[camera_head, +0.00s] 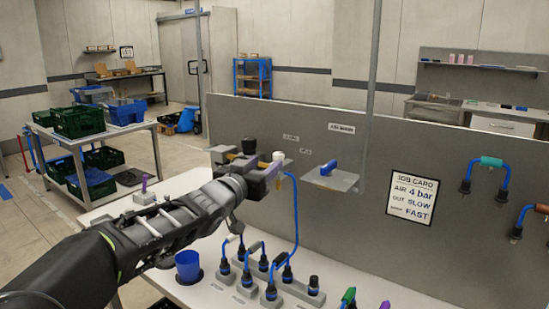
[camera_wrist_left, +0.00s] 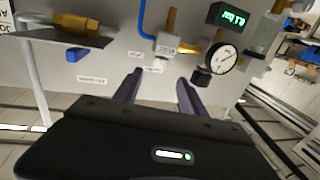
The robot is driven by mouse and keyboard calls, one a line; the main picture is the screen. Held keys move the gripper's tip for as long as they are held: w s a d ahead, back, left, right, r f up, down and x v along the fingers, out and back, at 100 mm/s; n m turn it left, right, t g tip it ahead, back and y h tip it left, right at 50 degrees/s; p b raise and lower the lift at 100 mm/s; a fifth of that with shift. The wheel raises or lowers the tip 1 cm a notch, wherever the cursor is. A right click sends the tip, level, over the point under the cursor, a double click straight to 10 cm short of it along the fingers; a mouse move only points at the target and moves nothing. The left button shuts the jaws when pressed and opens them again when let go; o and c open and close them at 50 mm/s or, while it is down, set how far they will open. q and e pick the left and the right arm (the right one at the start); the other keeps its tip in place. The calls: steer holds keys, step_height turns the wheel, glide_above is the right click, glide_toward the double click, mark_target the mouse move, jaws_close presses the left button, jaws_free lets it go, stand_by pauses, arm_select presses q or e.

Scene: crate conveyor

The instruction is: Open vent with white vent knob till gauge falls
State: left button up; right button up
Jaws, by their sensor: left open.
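A small white knob (camera_head: 278,157) shows in the head view on the fittings at the panel, just beyond my left gripper (camera_head: 268,180). A black knob (camera_head: 249,146) stands to its left. In the left wrist view my left gripper (camera_wrist_left: 158,92) is open and empty, its two fingers pointing at the panel. A round white gauge (camera_wrist_left: 220,59) with a dark needle sits beyond the right finger, with a lit green display (camera_wrist_left: 232,16) above it. I cannot read the gauge's value. A pale labelled block (camera_wrist_left: 169,46) with a brass fitting lies ahead of the fingers. My right gripper is out of view.
A grey panel (camera_head: 345,150) stands along the bench. A bracket (camera_head: 335,180) with a blue handle juts out right of my gripper. A blue cup (camera_head: 188,267) and several black-capped connectors with blue hoses stand on the white bench below. A job card (camera_head: 412,197) hangs on the panel.

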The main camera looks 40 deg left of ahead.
mark_target(276, 156)
arm_select(q)
steer(key=w, duration=0.3)
steer(key=w+a, duration=0.1)
steer(key=w, duration=0.2)
steer(key=shift+w+a+p, duration=0.15)
steer(key=shift+w+p, duration=0.05)
steer(key=shift+p, duration=0.15)
jaws_close()
